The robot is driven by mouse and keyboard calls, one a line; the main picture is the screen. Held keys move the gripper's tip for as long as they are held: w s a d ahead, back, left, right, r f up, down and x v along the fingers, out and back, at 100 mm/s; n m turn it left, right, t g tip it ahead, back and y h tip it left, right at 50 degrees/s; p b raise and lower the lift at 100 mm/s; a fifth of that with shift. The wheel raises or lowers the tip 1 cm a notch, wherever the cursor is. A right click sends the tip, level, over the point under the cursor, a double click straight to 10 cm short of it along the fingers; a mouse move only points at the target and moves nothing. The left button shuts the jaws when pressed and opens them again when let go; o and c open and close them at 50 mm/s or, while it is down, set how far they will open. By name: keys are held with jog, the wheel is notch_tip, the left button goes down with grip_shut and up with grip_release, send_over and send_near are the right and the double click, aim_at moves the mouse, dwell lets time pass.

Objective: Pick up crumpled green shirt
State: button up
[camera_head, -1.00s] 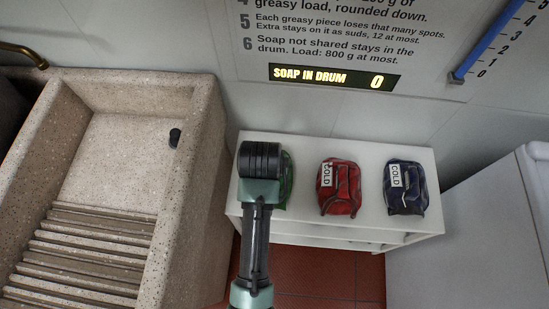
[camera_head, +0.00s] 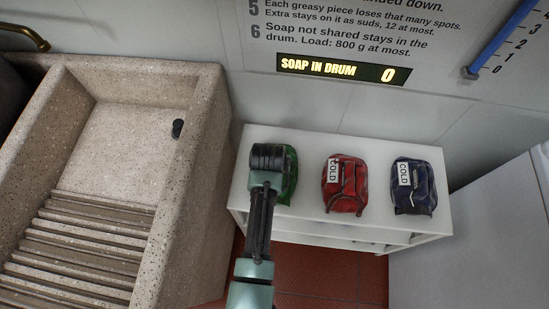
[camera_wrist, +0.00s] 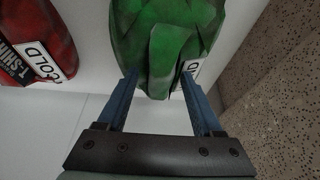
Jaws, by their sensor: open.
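The crumpled green shirt (camera_head: 290,178) lies on the white shelf at the left end of a row, mostly hidden behind my arm in the head view. In the wrist view the green shirt (camera_wrist: 168,40) fills the top middle, with a white label partly showing at its right. My gripper (camera_wrist: 158,78) is open, its two blue fingers apart. The fingertips are at the shirt's near edge, with a fold of green between them. I cannot tell whether they touch it.
A red shirt (camera_head: 345,185) and a dark blue shirt (camera_head: 414,187), both labelled COLD, sit to the right on the white shelf (camera_head: 320,140). A stone washboard sink (camera_head: 185,170) stands at the left. A white cabinet (camera_head: 500,230) is at the right. The wall display (camera_head: 343,70) reads SOAP IN DRUM 0.

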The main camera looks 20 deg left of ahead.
grip_shut()
dwell(1.4)
